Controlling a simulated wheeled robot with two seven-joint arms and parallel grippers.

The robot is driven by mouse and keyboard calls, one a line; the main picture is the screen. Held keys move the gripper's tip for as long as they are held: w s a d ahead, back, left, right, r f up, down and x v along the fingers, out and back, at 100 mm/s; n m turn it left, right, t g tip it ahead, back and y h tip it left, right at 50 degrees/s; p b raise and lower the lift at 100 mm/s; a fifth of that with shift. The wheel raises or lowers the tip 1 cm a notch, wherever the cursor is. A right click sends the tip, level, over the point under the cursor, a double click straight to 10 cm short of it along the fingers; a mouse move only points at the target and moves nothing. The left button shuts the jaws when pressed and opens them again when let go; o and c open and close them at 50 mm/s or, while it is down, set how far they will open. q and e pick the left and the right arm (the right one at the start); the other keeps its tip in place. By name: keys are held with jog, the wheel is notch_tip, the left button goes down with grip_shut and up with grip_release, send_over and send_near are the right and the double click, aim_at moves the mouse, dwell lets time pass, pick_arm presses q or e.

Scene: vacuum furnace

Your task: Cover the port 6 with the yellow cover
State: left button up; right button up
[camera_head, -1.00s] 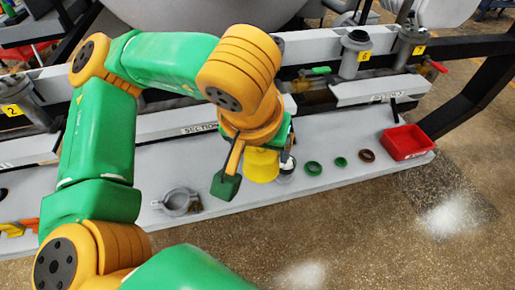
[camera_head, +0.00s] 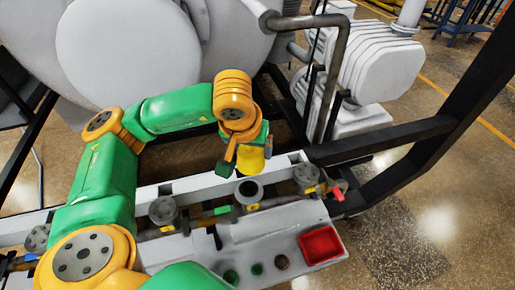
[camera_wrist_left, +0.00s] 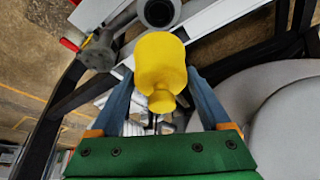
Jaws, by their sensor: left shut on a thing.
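The yellow cover (camera_head: 254,162) is held between the fingers of my left gripper (camera_head: 247,158), above and just behind an open port (camera_head: 249,189) on the rail. The cover is apart from that port. In the left wrist view the yellow cover (camera_wrist_left: 160,60) fills the space between the fingers, its narrower knob toward the palm. The open port's dark mouth (camera_wrist_left: 159,12) shows beyond it at the top. The port's yellow label (camera_head: 252,207) is too small to read now; an earlier frame appears to show 6 there. My right gripper is out of view.
Neighbouring ports stand to the left (camera_head: 163,210) and right (camera_head: 306,176) on the rail. A bent pipe (camera_head: 328,75) and large white vessel (camera_head: 125,50) stand behind.

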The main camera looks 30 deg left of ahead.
aim_at(244, 161)
pick_arm(q)
jog(key=s, duration=0.1)
jog(key=s+b, duration=0.1)
jog(key=shift+s+d+f, duration=0.15)
jog(key=shift+s+f, duration=0.1)
jog(key=shift+s, duration=0.05)
jog(key=shift+s+f+b, duration=0.15)
jog(key=shift+f+b, duration=0.15)
jog(key=b+x, duration=0.1)
jog(key=x, duration=0.2)
jog(key=shift+d+r, duration=0.1)
jog(key=shift+d, duration=0.05)
notch_tip(244, 161, down, 3)
jog(key=b, duration=0.3)
jog(key=shift+s, duration=0.15)
jog(key=shift+f+b, duration=0.65)
jog(key=shift+f, duration=0.25)
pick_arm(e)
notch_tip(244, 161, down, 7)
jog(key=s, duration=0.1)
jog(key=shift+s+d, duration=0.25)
pick_arm(q)
jog(key=shift+f+b, duration=0.2)
jog(key=shift+b, duration=0.3)
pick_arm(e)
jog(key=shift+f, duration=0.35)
pick_arm(q)
jog(key=o, duration=1.2)
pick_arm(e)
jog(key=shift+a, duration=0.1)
